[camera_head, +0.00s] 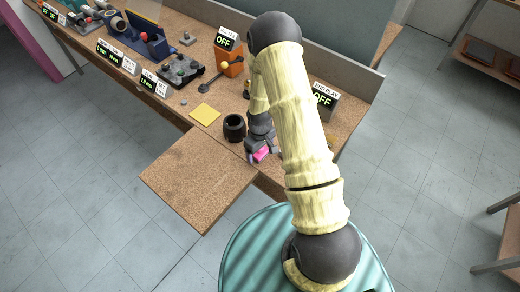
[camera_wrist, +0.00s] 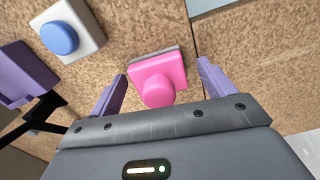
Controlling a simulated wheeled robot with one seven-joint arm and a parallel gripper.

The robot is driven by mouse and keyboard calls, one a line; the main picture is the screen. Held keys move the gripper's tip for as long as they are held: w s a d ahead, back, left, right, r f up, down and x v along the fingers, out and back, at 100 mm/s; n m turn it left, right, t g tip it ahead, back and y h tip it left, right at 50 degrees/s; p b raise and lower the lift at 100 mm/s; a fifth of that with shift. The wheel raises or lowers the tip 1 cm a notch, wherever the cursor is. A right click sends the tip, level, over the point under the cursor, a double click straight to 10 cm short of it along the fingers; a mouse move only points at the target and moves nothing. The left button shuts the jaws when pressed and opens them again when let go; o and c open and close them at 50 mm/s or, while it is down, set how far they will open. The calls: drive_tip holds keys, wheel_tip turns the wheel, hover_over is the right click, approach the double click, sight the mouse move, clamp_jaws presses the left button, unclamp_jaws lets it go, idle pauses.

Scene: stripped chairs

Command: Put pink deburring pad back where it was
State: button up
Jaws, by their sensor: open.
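The pink deburring pad (camera_wrist: 158,72) is a pink square block with a round pink knob and a grey strip along its far edge. It is on the speckled brown bench top, close to a seam in the surface. In the head view the pad (camera_head: 261,155) shows as a small pink patch beneath my gripper (camera_head: 257,152), mostly hidden by the wrist. In the wrist view my gripper (camera_wrist: 162,69) is open, with one purple finger on each side of the pad. Gaps show between the fingers and the pad. I cannot tell whether the fingers are level with it.
A black cup-like ring (camera_head: 234,128) and a yellow square (camera_head: 205,114) are left of my gripper. A white block with a blue button (camera_wrist: 60,38) and a purple object (camera_wrist: 24,75) are left in the wrist view. The lower board (camera_head: 195,180) is bare.

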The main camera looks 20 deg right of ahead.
wheel_tip(320, 180, up, 11)
drive_tip(key=shift+r+b, duration=0.1)
drive_tip(key=shift+b, duration=1)
drive_tip(key=shift+r, duration=0.55)
drive_tip(key=s+r+m+t, duration=0.2)
drive_tip(key=s+r+m, duration=0.3)
drive_tip(key=s+r, duration=0.9)
drive_tip(key=shift+m+t, duration=0.3)
